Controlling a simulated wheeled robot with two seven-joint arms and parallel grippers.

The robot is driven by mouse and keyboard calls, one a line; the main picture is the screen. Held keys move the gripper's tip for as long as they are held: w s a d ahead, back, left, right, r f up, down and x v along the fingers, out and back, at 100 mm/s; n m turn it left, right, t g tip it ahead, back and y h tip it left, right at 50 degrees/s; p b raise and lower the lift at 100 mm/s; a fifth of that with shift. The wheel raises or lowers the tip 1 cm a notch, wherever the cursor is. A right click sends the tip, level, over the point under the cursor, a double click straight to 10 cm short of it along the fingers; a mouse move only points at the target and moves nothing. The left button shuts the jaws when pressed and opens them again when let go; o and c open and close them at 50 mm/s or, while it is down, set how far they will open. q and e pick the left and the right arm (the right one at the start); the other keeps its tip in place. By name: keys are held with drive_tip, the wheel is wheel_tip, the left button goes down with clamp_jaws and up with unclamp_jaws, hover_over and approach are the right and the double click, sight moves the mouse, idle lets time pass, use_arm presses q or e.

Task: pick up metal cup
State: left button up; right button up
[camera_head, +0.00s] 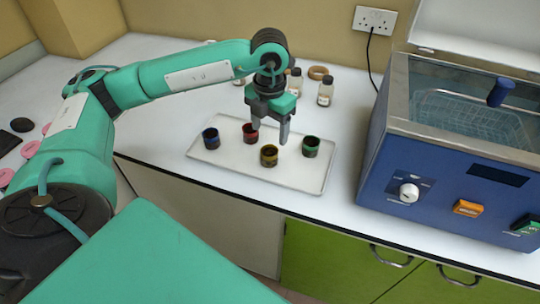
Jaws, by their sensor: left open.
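Several small cups stand upright on a white tray (222,167) on the bench: a blue one (211,139), a red one (250,134), a yellow one (269,156) and a green one (311,147). Which of them is metal is hard to tell. My left gripper (269,140) points down above the tray, with its fingers apart and nothing seen between them. Its fingers are close to the red and yellow cups; whether they touch either is unclear. My right gripper is not in view.
A blue bath machine (440,185) with a raised lid and wire basket stands right of the tray. Small bottles (326,88) and a brown ring (318,73) sit behind the tray. A socket (375,20) is on the wall. The bench's front edge runs close before the tray.

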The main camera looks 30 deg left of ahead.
use_arm(q)
hover_over(269, 151)
drive_tip(key=s+d, duration=0.2)
drive_tip(key=f, duration=0.4)
drive_tip(key=shift+s+a, duration=0.1)
drive_tip(key=shift+a, duration=0.1)
drive_tip(key=f, duration=0.1)
drive_tip(key=f+p, duration=0.1)
drive_tip(key=f, duration=0.2)
drive_tip(key=shift+w+a+f+p, duration=0.2)
drive_tip(key=shift+w+a+p, duration=0.1)
drive_tip(key=shift+p, duration=0.1)
drive_tip(key=shift+f, duration=0.45)
drive_tip(key=shift+c, duration=0.3)
drive_tip(key=c, duration=1)
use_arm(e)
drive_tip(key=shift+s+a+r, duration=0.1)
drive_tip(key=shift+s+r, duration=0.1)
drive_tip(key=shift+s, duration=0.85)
